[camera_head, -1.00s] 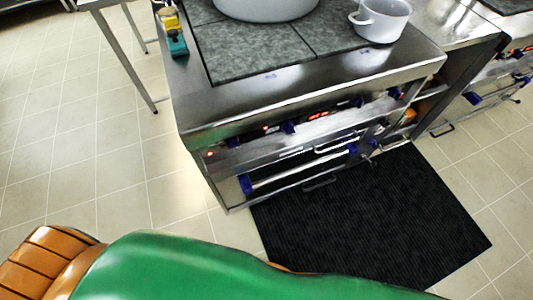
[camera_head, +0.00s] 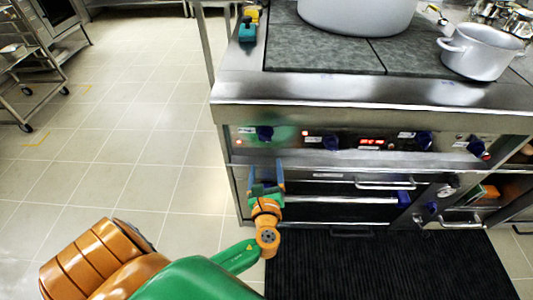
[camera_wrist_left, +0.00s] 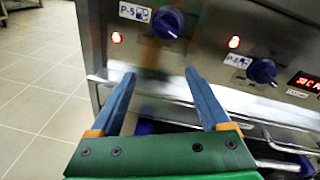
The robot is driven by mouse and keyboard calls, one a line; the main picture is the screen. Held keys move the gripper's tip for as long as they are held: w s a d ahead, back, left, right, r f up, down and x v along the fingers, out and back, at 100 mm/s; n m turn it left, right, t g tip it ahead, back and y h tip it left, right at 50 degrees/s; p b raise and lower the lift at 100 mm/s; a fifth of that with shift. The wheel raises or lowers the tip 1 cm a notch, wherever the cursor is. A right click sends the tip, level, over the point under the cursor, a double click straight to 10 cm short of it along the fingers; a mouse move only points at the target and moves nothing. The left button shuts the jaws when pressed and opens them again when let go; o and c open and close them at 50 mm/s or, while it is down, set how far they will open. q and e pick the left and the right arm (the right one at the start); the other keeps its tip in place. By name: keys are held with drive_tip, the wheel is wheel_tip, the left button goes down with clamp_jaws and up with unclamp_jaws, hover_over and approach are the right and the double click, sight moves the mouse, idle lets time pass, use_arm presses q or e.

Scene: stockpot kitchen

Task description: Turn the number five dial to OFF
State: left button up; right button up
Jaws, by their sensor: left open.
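The number five dial is a dark blue knob (camera_wrist_left: 168,22) beside a white P-5 label (camera_wrist_left: 134,12) in the left wrist view. In the head view this knob (camera_head: 264,132) is the leftmost one on the stove's front panel. My left gripper (camera_head: 266,175) is open and empty, just below that knob, with its blue fingers pointing up at the panel. In the left wrist view the gripper (camera_wrist_left: 159,77) has its fingers spread below the dial, apart from it. The dial's pointer setting is too small to read. My right gripper is not in view.
More blue knobs (camera_head: 330,142) and a red display (camera_head: 372,140) sit further right on the panel. Oven handles (camera_head: 385,184) stick out below. A large pot and a white pot (camera_head: 482,52) stand on the stove top.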

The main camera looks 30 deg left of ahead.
sight(266, 140)
use_arm(q)
drive_tip(key=shift+m+t+y, duration=0.4)
drive_tip(key=shift+t+y, duration=0.1)
drive_tip(key=shift+y, duration=0.2)
drive_tip(key=w+a+r, duration=0.1)
drive_tip(key=w, duration=0.1)
drive_tip(key=w+a+r, duration=0.1)
drive_tip(key=w, duration=0.1)
drive_tip(key=w+a+r, duration=0.1)
drive_tip(key=w+a, duration=0.1)
drive_tip(key=shift+w+a+r+b, duration=0.1)
drive_tip(key=shift+w+r+b, duration=0.05)
drive_tip(key=shift+r+b, duration=0.2)
drive_tip(key=shift+f, duration=0.1)
clamp_jaws()
